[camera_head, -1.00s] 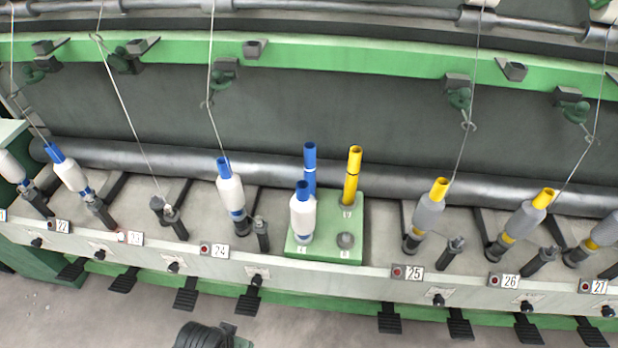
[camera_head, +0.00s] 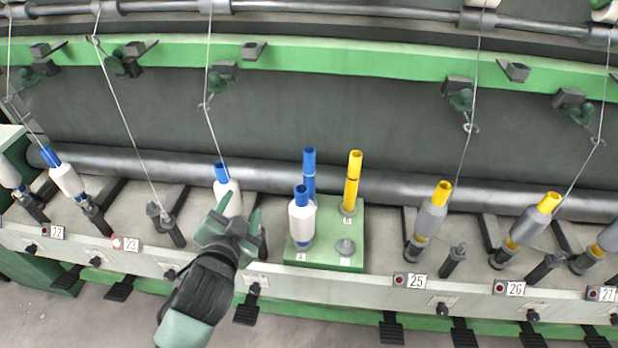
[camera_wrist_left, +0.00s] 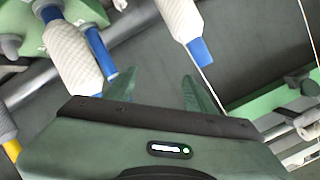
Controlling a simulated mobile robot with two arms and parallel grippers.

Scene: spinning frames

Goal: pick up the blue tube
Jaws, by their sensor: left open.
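The bare blue tube (camera_head: 309,167) stands upright at the back left of the green block (camera_head: 348,240), behind a white-wound bobbin (camera_head: 301,221) that hides its lower part. In the left wrist view the blue tube (camera_wrist_left: 98,46) shows at the upper left, beside the white bobbin (camera_wrist_left: 72,48). My left gripper (camera_head: 238,213) is open and empty, to the left of the block, in front of the white bobbin at position 24 (camera_head: 228,192). In the left wrist view its fingers (camera_wrist_left: 154,85) are apart with nothing between them. The right gripper is not seen.
Grey bobbins on yellow tubes (camera_head: 430,217) line the rail to the right. Threads (camera_head: 128,115) hang from above.

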